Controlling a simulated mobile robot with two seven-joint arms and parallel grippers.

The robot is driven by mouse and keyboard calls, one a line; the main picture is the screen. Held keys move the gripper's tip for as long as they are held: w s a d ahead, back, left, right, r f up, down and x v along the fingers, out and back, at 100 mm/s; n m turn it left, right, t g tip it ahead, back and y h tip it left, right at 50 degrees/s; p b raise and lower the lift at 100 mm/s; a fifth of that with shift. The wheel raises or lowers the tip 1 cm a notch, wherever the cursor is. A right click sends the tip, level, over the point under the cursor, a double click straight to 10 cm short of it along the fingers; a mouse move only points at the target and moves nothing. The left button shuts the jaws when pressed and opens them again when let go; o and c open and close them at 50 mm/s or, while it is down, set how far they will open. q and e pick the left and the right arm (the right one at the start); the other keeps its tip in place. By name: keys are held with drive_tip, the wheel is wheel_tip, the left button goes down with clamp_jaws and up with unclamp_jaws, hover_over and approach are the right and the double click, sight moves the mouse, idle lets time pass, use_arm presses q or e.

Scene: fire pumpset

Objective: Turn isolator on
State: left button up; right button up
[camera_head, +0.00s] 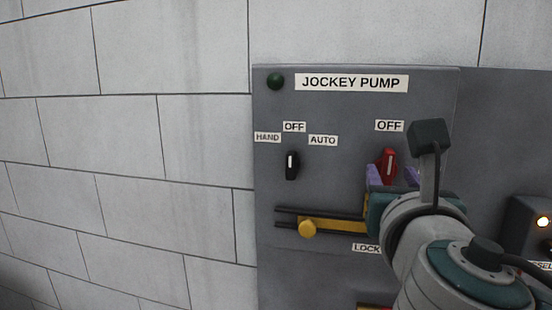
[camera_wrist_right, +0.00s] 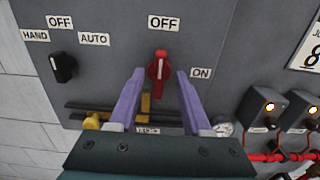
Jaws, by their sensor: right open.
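The red isolator handle (camera_head: 389,161) is on the grey jockey pump panel, below an OFF label (camera_head: 389,125). It stands nearly upright, in line with OFF. My right gripper (camera_head: 393,176) is open, with purple fingers. In the wrist view its fingertips (camera_wrist_right: 160,75) lie on either side of the handle with gaps; I cannot tell how far from the panel they are. My left gripper is not in view.
A black HAND/OFF/AUTO selector (camera_head: 292,165) is left of the isolator. A yellow sliding bar with a round knob (camera_head: 307,228) runs below on dark rails. Boxes with lit lamps (camera_wrist_right: 270,107) and a gauge (camera_wrist_right: 224,128) are at right. A block wall (camera_head: 120,140) is at left.

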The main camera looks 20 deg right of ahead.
drive_tip(key=shift+w+d, duration=0.3)
drive_tip(key=shift+w, duration=0.25)
clamp_jaws()
